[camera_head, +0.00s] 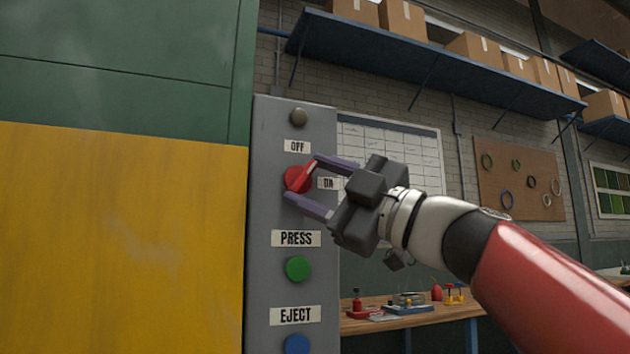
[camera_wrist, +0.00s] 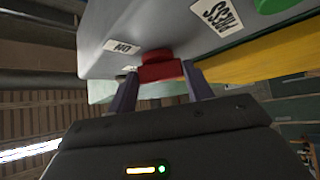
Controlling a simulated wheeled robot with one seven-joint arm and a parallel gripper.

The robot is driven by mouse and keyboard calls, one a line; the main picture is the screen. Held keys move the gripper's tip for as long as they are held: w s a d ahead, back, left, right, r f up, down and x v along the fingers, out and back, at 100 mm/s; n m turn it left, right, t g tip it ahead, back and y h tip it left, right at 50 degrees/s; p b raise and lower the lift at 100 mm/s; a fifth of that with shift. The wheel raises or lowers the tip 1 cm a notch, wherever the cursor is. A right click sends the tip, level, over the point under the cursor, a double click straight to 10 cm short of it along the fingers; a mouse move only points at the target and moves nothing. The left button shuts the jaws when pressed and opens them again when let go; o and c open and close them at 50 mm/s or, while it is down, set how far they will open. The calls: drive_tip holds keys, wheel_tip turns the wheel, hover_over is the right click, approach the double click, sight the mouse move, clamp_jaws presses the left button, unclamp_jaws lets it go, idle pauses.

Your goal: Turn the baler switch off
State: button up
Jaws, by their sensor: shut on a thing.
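The baler switch (camera_head: 297,180) is a red rotary knob on the grey control panel. An OFF label (camera_head: 297,147) sits above it and an ON label (camera_head: 328,183) to its right. Its raised handle slants up and to the right, between the two labels. My gripper (camera_head: 304,182) reaches in from the right, with one finger above the knob and one below. In the wrist view the red switch (camera_wrist: 160,70) sits between the two purple fingers, and the gripper is shut on it. The fingers hide part of the knob's edge.
The grey panel (camera_head: 262,200) also carries a green PRESS button (camera_head: 298,268) and a blue EJECT button (camera_head: 297,344) below the switch. A dark round lamp (camera_head: 298,117) is at its top. A yellow baler door (camera_head: 120,240) is left. A workbench (camera_head: 420,318) stands behind.

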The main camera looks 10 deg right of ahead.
drive_tip(key=n+g, duration=0.1)
drive_tip(key=n+g+h, duration=0.1)
drive_tip(key=n, duration=0.1)
drive_tip(key=n+g, duration=0.1)
drive_tip(key=shift+w+d+r+n, duration=0.15)
drive_tip(key=shift+r+n, duration=0.15)
drive_tip(key=shift+r+n+g+h, duration=0.15)
drive_tip(key=shift+n+g+h, duration=0.45)
drive_tip(key=shift+n+h, duration=0.2)
drive_tip(key=shift+n, duration=0.3)
drive_tip(key=o, duration=1)
drive_tip(key=shift+r, duration=0.1)
